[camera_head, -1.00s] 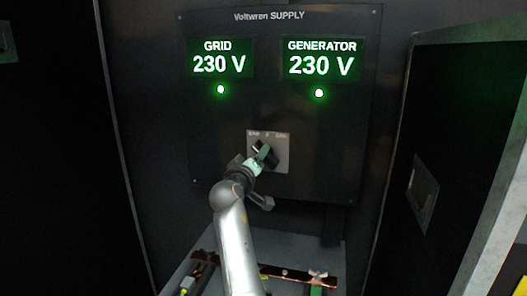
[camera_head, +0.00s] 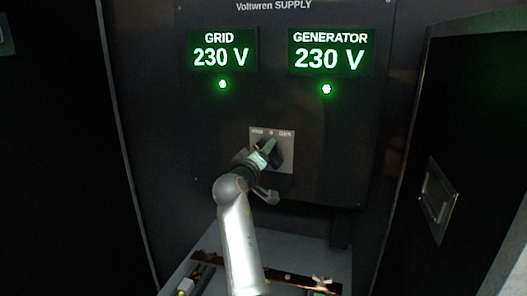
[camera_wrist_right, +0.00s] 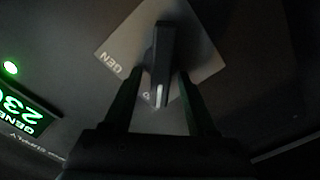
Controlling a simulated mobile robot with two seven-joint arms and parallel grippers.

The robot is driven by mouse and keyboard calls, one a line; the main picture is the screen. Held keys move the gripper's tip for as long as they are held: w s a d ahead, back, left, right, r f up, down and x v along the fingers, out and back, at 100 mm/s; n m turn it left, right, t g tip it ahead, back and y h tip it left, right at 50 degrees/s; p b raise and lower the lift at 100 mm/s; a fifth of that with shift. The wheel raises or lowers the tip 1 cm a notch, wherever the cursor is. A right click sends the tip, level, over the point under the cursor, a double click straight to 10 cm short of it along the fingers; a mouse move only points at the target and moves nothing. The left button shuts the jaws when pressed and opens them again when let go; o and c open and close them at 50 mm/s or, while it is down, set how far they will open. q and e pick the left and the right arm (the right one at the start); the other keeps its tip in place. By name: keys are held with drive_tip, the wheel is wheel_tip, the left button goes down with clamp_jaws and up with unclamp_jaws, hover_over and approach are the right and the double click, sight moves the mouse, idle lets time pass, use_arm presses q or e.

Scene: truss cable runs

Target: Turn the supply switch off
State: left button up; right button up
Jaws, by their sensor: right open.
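The supply switch is a dark bar-shaped handle (camera_head: 270,148) on a pale square plate (camera_head: 286,157) in the head view. The plate has a label at left, a 0 at middle and GEN at right. In the right wrist view the handle (camera_wrist_right: 162,60) stands between my fingers, its white mark close to the 0. GEN is legible there; the other side label is hidden. My right gripper (camera_head: 267,153) is at the handle in the head view. In the wrist view its fingers (camera_wrist_right: 160,105) are open on both sides of the handle, with visible gaps. My left gripper is not in view.
Above the switch, the GRID display (camera_head: 221,52) and the GENERATOR display (camera_head: 328,54) both read 230 V, with green lamps lit. A grey shelf (camera_head: 300,250) with copper bars lies below. A dark panel with a recessed latch (camera_head: 437,198) stands at right.

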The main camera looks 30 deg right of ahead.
drive_tip(key=shift+c, duration=0.3)
clamp_jaws()
drive_tip(key=shift+f, duration=0.1)
